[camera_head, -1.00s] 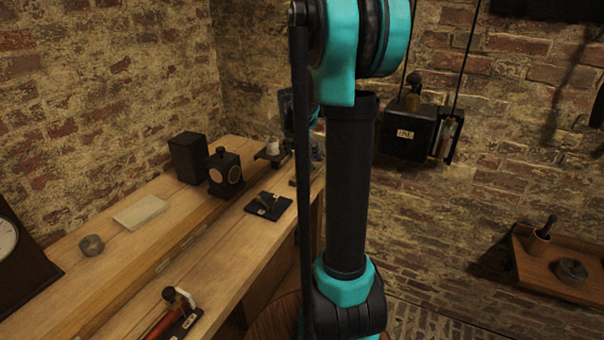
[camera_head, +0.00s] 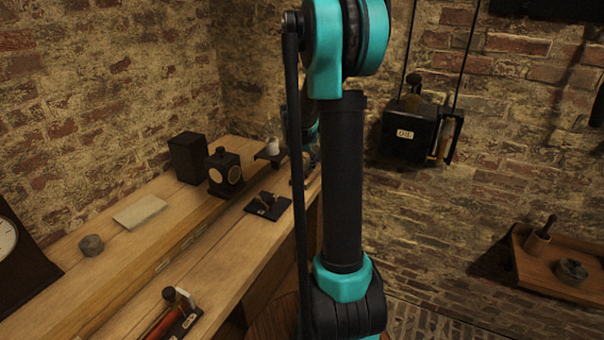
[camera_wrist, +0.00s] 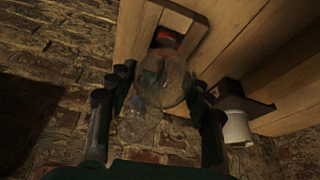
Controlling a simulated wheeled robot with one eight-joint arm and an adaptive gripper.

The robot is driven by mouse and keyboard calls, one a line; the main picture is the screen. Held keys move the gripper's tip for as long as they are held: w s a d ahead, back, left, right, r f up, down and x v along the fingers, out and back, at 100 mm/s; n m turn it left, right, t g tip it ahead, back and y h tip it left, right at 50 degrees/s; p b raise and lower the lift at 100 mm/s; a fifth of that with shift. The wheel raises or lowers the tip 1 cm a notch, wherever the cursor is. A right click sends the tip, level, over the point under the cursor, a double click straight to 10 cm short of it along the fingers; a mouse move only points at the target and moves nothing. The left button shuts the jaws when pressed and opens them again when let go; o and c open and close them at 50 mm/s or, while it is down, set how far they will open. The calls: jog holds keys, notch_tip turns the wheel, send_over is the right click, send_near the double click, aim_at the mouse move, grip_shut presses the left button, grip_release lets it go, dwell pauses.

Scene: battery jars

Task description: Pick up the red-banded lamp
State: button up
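The red-banded lamp (camera_wrist: 163,85) shows in the wrist view as a clear glass bulb with a red band at its far end, against the light wood of the bench. My gripper (camera_wrist: 158,82) has its dark fingers on either side of the glass. The fingers are apart, with what look like narrow gaps to the glass, so I see no firm contact. In the head view my own arm hides the lamp and most of my gripper at the far end of the bench.
A white cup (camera_wrist: 237,128) on a dark bracket is close to the right finger; it also shows in the head view (camera_head: 272,146). The wooden bench (camera_head: 110,262) holds a black box (camera_head: 188,158), a dark instrument (camera_head: 224,172) and a small black switch base (camera_head: 267,206).

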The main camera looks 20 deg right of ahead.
jog(key=c, duration=0.7)
jog(key=shift+r, duration=0.15)
